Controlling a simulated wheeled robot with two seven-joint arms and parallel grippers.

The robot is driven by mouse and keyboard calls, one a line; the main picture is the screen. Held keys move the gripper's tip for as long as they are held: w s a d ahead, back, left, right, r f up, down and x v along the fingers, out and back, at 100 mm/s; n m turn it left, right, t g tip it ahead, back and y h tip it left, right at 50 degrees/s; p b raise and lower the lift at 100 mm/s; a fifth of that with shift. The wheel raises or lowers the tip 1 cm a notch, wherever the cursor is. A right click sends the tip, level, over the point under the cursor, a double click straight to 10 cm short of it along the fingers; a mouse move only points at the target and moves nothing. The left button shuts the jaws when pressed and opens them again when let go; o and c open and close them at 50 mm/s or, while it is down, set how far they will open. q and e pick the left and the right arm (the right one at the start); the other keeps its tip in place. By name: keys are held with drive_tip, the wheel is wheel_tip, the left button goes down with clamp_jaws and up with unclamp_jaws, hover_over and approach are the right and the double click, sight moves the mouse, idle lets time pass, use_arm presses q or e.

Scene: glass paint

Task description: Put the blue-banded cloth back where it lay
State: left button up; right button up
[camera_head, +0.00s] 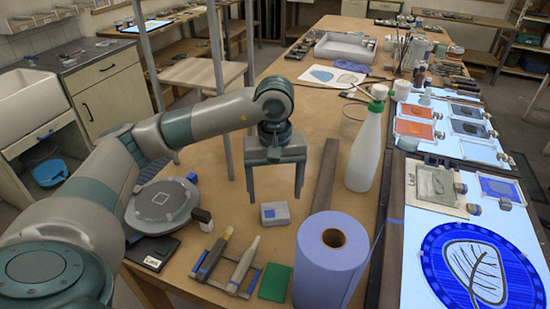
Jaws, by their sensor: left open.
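A small pale grey folded pad with a blue patch on top (275,213) lies on the brown work table; it looks like the blue-banded cloth, though it is too small to be sure. My left gripper (275,192) points down just behind and above it, fingers spread wide, with nothing between them. The fingers seem apart from the pad. My right gripper is out of view.
A brush rack (228,262), green pad (274,282) and round turntable (161,203) lie nearby. A light panel with blue glass (474,272) fills the right.

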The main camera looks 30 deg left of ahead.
use_arm(q)
wheel_tip(320, 180, up, 11)
drive_tip(key=b, duration=0.1)
idle(0.5)
idle(0.5)
